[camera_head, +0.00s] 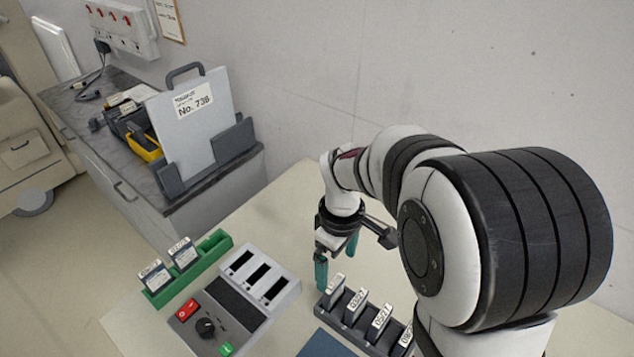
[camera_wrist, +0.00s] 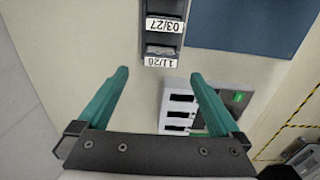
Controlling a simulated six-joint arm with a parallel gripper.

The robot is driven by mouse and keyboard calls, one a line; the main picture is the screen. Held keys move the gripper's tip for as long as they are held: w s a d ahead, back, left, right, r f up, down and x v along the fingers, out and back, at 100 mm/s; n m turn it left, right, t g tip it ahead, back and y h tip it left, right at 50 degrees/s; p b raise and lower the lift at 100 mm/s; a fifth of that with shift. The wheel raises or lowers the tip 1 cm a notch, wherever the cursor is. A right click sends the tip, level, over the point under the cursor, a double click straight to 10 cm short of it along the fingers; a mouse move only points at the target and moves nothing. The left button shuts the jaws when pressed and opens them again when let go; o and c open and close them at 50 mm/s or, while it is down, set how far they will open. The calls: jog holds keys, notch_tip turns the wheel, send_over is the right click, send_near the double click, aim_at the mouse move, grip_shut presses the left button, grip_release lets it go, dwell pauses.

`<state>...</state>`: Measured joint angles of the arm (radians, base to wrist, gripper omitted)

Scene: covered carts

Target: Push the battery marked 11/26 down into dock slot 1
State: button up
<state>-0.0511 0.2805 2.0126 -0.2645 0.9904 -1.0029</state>
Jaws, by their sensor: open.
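The battery whose label seems to read 11/26 (camera_wrist: 159,55) stands upright at the end of a dark rack (camera_wrist: 151,32). In the head view it appears as the leftmost battery (camera_head: 334,287) of the rack. My gripper (camera_wrist: 160,74) is open and empty, its teal fingers apart and pointing toward that battery; in the head view my gripper (camera_head: 337,262) hangs just above that rack end. The grey dock (camera_head: 284,297) lies left of the rack with three dark slots, all looking empty. It also shows in the wrist view (camera_wrist: 188,87). Slot numbers are unreadable.
More labelled batteries (camera_head: 379,319) stand in the rack. A green holder (camera_head: 215,243) with two batteries is left of the dock. A dark blue mat (camera_head: 325,345) lies in front.

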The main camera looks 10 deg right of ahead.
aim_at(334, 290)
notch_tip(334, 290, down, 11)
jog(key=shift+a+r, duration=0.1)
jog(key=c, duration=1.5)
